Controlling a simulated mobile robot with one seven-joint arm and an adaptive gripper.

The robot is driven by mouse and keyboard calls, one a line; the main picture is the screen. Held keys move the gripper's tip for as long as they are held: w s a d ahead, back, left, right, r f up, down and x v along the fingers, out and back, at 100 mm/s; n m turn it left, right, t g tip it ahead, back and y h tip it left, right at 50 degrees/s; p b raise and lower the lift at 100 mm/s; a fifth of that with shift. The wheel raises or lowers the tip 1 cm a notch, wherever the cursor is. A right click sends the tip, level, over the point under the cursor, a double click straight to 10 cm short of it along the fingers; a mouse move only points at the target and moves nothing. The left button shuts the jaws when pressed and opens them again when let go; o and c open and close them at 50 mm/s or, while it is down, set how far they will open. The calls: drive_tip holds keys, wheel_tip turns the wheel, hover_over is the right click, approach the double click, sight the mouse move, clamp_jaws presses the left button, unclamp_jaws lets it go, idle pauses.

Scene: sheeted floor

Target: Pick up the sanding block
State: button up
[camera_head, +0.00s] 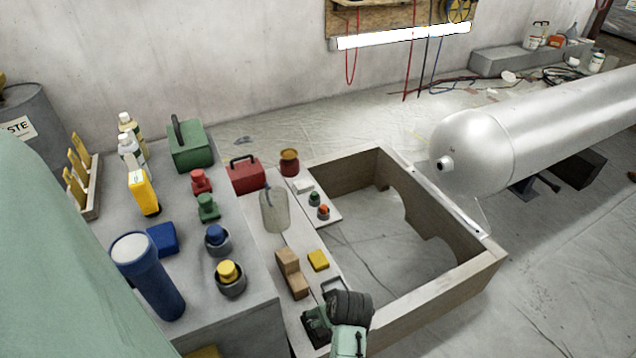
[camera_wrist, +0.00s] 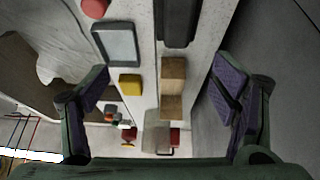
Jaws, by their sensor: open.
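No block is marked as the sanding block. The candidates are a yellow block (camera_head: 318,260) and two brown blocks, one (camera_head: 288,261) behind the other (camera_head: 297,285), on a narrow pale board. In the wrist view, the yellow block (camera_wrist: 130,85) lies left of centre and the brown blocks (camera_wrist: 172,68) (camera_wrist: 172,106) lie near the middle. My gripper (camera_wrist: 163,85) is open, its purple pads wide apart on either side of these blocks, with nothing between them in contact. In the head view my wrist (camera_head: 348,310) hangs over the board's near end, and my fingers are mostly hidden.
A dark tool (camera_head: 317,325) and a grey-framed rectangle (camera_wrist: 117,43) lie close to the blocks. A translucent jug (camera_head: 274,208) stands beyond them. A wooden frame (camera_head: 460,278) is at the right. The left table (camera_head: 190,335) holds bottles, knobs and a blue cylinder (camera_head: 148,275).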

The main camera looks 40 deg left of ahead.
sight(323, 329)
drive_tip(key=s+f, duration=0.1)
drive_tip(key=s+d+f+g, duration=0.1)
drive_tip(key=f, duration=0.1)
drive_tip(key=shift+h, duration=0.4)
drive_tip(key=x, duration=0.3)
drive_tip(key=shift+w+a+f, duration=0.15)
drive_tip(key=shift+f, duration=0.15)
drive_tip(key=shift+s+a+x, duration=0.1)
drive_tip(key=shift+a+x, duration=0.05)
drive_tip(key=shift+x, duration=1.3)
drive_tip(key=shift+s+a+x, duration=0.1)
drive_tip(key=shift+s+x, duration=0.05)
drive_tip(key=shift+x, duration=1.25)
drive_tip(key=shift+c, duration=0.5)
drive_tip(key=c, duration=1.3)
drive_tip(key=shift+o, duration=0.2)
drive_tip(key=shift+r, duration=0.1)
wheel_tip(323, 329, up, 10)
